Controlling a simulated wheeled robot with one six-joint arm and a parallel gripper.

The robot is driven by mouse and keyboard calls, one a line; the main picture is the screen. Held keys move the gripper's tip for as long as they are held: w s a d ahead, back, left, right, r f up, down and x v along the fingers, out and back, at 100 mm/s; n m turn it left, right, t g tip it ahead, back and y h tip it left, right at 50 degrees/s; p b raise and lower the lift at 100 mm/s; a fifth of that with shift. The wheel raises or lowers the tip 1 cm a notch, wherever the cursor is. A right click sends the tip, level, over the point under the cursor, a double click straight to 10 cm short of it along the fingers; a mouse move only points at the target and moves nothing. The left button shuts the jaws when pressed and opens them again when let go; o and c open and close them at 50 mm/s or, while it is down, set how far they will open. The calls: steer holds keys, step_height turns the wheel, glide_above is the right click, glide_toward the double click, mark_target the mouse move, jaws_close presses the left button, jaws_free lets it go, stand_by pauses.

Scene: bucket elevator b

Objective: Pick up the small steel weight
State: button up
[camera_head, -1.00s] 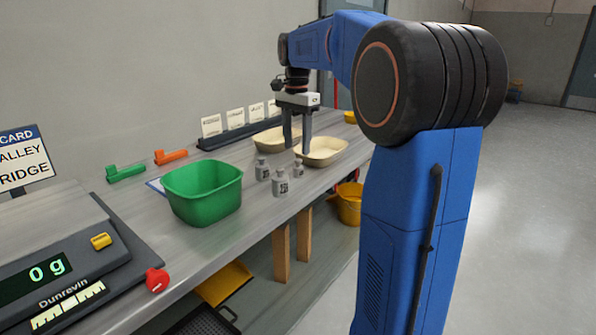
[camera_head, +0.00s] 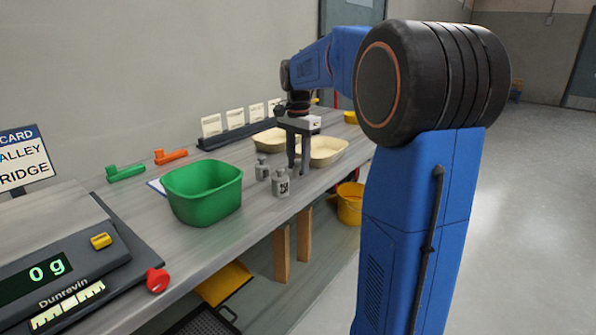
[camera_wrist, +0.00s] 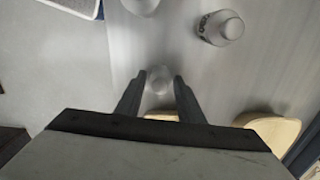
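The small steel weight (camera_wrist: 159,80) stands between my two fingertips in the wrist view. Narrow gaps seem to show on both sides of it, so my gripper (camera_wrist: 159,82) looks open around it, not clamped. In the head view, my gripper (camera_head: 298,168) points straight down, low over the bench, and its fingers hide most of the small weight. Two larger steel weights stand nearby: one (camera_head: 281,186) in front and one (camera_head: 262,170) to the left. In the wrist view they show at upper right (camera_wrist: 220,28) and at the top edge (camera_wrist: 140,5).
A green tub (camera_head: 203,192) stands left of the weights. Two cream trays (camera_head: 325,150) (camera_head: 268,140) lie just behind my gripper. A scale (camera_head: 65,265) reading 0 g is at the near left. The bench's front edge runs close on the right, with a yellow bucket (camera_head: 350,203) below.

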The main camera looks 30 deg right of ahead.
mark_target(298, 160)
steer(key=c, duration=0.7)
steer(key=shift+r, duration=0.1)
step_height(298, 160, up, 10)
steer(key=shift+f, duration=0.1)
